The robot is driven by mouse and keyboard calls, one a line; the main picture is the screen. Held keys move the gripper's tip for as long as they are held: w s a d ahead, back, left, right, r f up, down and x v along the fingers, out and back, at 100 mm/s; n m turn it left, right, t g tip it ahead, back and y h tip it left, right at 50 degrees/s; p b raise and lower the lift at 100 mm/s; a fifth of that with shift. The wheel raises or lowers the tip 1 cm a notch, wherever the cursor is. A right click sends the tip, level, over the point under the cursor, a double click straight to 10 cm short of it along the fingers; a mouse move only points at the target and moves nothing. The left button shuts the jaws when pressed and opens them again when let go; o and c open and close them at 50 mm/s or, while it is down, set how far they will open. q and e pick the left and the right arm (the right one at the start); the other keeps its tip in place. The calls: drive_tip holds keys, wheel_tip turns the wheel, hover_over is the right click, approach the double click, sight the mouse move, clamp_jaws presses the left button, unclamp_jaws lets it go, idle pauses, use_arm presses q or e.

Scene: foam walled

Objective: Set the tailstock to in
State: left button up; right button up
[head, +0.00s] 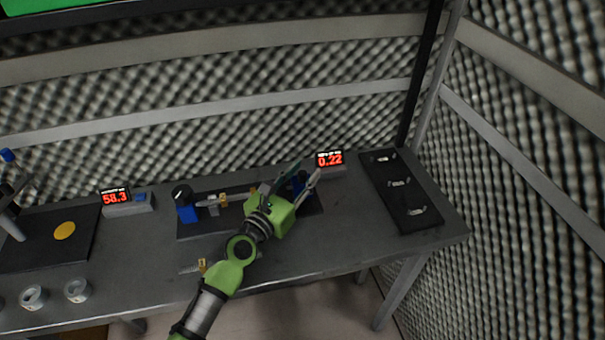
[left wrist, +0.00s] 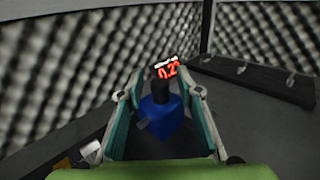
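The tailstock is a blue block with a dark top; in the head view (head: 299,186) it stands at the right end of the dark base plate, partly hidden by my gripper. In the left wrist view the tailstock (left wrist: 166,127) is centred between the fingers, with a small lever-like part on its left side. My left gripper (head: 300,176) is open, with one finger on each side of the tailstock; in the left wrist view the fingertips (left wrist: 162,92) are wide apart. I cannot tell whether either finger touches it. My right gripper is not in view.
A blue headstock with a black knob (head: 186,205) stands at the plate's left end. A display reading 0.22 (head: 329,160) sits behind the tailstock. A black board with small metal parts (head: 405,205) lies right. Another display reads 58.3 (head: 116,197). Clear bench lies between plate and board.

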use_arm(q)
clamp_jaws()
drive_tip(key=shift+s+a+f, duration=0.1)
drive_tip(key=shift+s+a, duration=0.05)
drive_tip(key=shift+a, duration=0.35)
drive_tip(key=shift+s+a, duration=0.15)
drive_tip(key=shift+a, duration=0.35)
drive_tip(key=shift+s+a, duration=0.1)
drive_tip(key=shift+a, duration=0.25)
unclamp_jaws()
drive_tip(key=v, duration=1.2)
